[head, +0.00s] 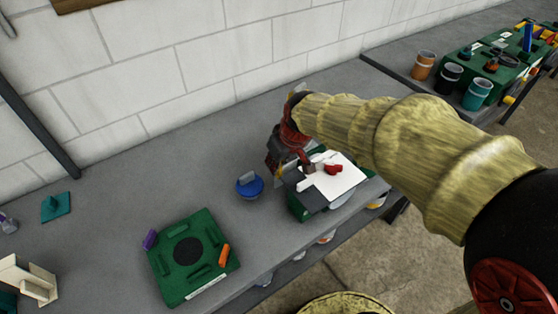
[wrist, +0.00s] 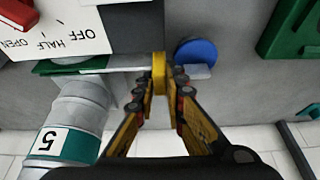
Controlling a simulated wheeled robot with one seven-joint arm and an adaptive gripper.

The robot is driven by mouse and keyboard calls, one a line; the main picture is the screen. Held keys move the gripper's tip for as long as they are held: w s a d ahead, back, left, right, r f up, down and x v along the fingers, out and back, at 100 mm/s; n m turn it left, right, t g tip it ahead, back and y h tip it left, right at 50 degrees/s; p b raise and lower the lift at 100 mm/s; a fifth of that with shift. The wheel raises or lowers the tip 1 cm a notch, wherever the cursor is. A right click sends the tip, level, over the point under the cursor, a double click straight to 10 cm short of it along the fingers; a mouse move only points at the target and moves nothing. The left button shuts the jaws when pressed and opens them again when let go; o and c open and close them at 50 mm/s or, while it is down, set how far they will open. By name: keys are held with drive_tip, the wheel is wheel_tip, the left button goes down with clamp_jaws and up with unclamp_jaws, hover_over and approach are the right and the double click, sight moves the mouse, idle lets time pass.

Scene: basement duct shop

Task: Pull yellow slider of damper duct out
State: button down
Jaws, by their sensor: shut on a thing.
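The damper duct shows in the head view as a green box with a white plate (head: 340,180) on top and a red knob (head: 333,169). In the wrist view its white plate (wrist: 78,30) reads OFF, HALF and OPEN. The yellow slider (wrist: 158,72) has a rounded yellow end, with a thin pale strip running left from it toward the duct. My gripper (wrist: 160,90) has its fingers closed on either side of that yellow end. In the head view my gripper (head: 285,150) is at the duct's back left, and the slider is hidden there.
A blue round piece with a grey tab (head: 250,186) stands close left of my gripper. A green box with a black disc (head: 171,268) sits farther left. Several cups stand at the back right.

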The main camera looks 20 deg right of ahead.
drive_tip(key=c, duration=1.8)
unclamp_jaws()
drive_tip(key=shift+a, duration=0.2)
drive_tip(key=shift+c, duration=0.2)
drive_tip(key=v, duration=1.2)
drive_tip(key=shift+s, duration=0.1)
drive_tip(key=s+d+f+m+t+h, duration=0.1)
drive_tip(key=s+d+m, duration=0.1)
drive_tip(key=s, duration=1.4)
drive_tip(key=shift+s+d+f+m, duration=0.3)
drive_tip(key=shift+f+m, duration=0.1)
drive_tip(key=shift+m, duration=0.4)
